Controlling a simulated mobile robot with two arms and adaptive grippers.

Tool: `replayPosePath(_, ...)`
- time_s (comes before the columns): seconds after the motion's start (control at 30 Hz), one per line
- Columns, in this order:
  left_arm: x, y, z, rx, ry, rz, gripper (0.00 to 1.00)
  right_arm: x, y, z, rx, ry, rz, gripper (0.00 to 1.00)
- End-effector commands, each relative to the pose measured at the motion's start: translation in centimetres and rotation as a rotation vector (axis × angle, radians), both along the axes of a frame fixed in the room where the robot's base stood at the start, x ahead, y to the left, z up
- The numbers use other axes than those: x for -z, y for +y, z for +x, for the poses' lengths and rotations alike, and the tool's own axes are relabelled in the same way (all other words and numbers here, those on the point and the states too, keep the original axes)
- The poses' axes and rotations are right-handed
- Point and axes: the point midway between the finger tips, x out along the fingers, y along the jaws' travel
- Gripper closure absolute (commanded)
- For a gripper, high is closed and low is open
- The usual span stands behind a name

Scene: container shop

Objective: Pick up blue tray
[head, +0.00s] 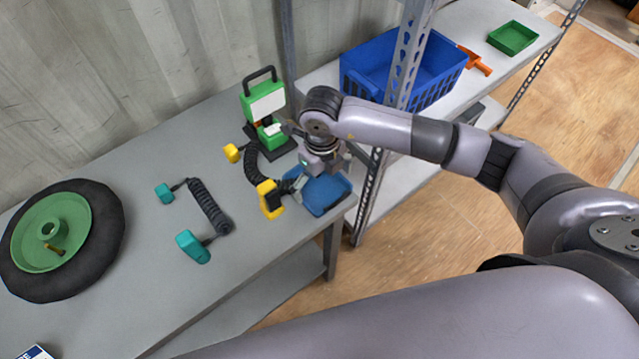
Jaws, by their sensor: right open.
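The small blue tray (330,198) lies on the grey workbench at its right end, close to the front corner. My right gripper (308,181) is over the tray's back left part, open, pointing down, and hides some of it. I cannot tell whether the fingers touch the tray. My left gripper is not in view.
A yellow-ended coiled cable (268,195) lies right beside the tray. A green device (263,110) stands behind it. A teal coiled cable (208,208) and a wheel (95,225) lie left. A metal shelf post (405,60), blue basket (370,68) and green tray (513,38) are right.

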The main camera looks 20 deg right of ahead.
Motion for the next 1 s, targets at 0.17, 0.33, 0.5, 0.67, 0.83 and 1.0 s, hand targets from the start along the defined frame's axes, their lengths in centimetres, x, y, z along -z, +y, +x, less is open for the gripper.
replayPosePath(0.17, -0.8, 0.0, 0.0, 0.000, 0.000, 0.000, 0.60, 2.0, 0.0, 0.0, 0.001, 0.000, 0.000, 0.00)
replayPosePath(0.33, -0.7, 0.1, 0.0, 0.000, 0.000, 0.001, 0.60, 2.5, 0.0, 0.0, 0.000, -0.001, 0.000, 0.00)
replayPosePath(0.5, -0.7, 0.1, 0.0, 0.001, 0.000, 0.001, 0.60, 2.4, 0.0, 0.0, 0.000, -0.001, 0.000, 0.05)
replayPosePath(0.67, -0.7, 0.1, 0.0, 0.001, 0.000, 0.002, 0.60, 2.4, 0.0, 0.0, 0.000, -0.001, 0.000, 0.15)
replayPosePath(0.83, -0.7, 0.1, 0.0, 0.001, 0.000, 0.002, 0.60, 2.4, 0.0, 0.0, 0.000, -0.001, 0.000, 0.27)
replayPosePath(1.0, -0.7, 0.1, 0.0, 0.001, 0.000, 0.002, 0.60, 2.4, 0.0, 0.0, 0.000, -0.002, 0.001, 0.38)
